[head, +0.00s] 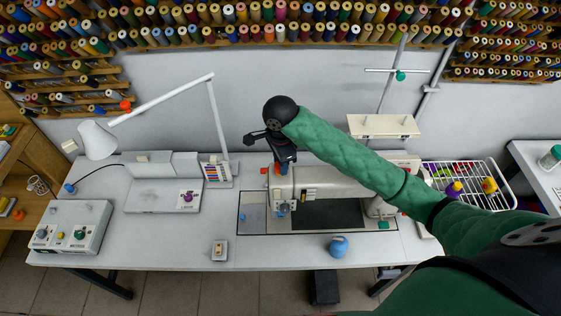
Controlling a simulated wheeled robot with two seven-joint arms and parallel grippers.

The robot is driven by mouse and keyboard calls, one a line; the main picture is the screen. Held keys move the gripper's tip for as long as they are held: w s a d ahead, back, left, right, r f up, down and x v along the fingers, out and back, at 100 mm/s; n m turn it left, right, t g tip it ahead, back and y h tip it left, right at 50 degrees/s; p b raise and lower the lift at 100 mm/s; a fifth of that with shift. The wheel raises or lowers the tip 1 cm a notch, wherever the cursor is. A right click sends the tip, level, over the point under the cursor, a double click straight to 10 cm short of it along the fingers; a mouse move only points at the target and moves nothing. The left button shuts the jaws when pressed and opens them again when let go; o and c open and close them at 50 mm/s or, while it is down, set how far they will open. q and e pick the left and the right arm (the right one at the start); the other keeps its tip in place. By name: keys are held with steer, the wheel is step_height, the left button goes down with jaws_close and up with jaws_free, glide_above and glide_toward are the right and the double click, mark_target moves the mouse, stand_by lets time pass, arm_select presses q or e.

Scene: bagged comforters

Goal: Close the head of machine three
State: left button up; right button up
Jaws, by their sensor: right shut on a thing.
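A cream sewing machine (335,182) stands on the right part of the white table, with its arm running level above a dark bed opening (330,213). I cannot read a number on it. My right gripper (282,166) reaches down from above at the left end of the machine head. It is shut on an orange-red part (278,170) there; the fingers and the wrist hide much of the grip. My right arm crosses in front of the wall and above the machine's right side. My left gripper is out of view.
A control box (66,228), a flat machine (163,197) and a lamp (98,139) stand at the left. A small switch box (219,249) and a blue round object (338,246) lie near the front edge. A wire basket (470,180) is at the right.

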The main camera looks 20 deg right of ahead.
steer(key=m, duration=0.3)
steer(key=o, duration=1)
steer(key=shift+o, duration=0.5)
